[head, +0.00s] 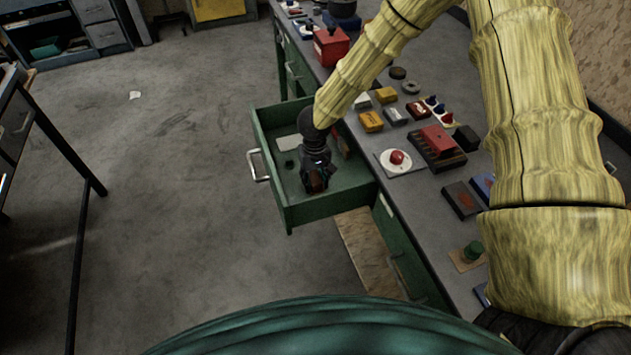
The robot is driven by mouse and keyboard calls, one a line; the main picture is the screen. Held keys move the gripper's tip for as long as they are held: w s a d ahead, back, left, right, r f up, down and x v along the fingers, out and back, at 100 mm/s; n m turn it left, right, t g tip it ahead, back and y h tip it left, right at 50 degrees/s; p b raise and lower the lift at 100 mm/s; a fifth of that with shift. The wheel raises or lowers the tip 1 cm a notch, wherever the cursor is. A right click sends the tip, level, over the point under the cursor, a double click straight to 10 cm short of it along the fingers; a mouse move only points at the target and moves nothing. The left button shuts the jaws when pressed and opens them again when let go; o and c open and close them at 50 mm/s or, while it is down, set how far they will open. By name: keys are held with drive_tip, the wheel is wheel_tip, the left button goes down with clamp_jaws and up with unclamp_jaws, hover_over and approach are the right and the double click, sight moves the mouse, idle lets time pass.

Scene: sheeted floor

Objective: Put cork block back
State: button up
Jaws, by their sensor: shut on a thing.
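My gripper (316,176) points down over the open green drawer (293,216) and is shut on a small reddish-brown block (316,183). The block looks like the cork block, but it is small and dark here, and the gripper covers part of it. The block is within the drawer's outline. I cannot tell whether it touches the drawer floor.
The drawer also holds a pale flat piece (289,142) and a small dark green thing (290,163). The grey bench top (420,205) beside it carries many small things, including a red button on a white plate (397,158).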

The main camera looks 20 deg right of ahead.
sight(315, 178)
drive_tip(key=shift+f, duration=0.6)
drive_tip(key=shift+f, duration=0.15)
drive_tip(key=o, duration=1.1)
wheel_tip(315, 178, up, 12)
drive_tip(key=shift+r+b, duration=0.15)
drive_tip(key=shift+b, duration=0.25)
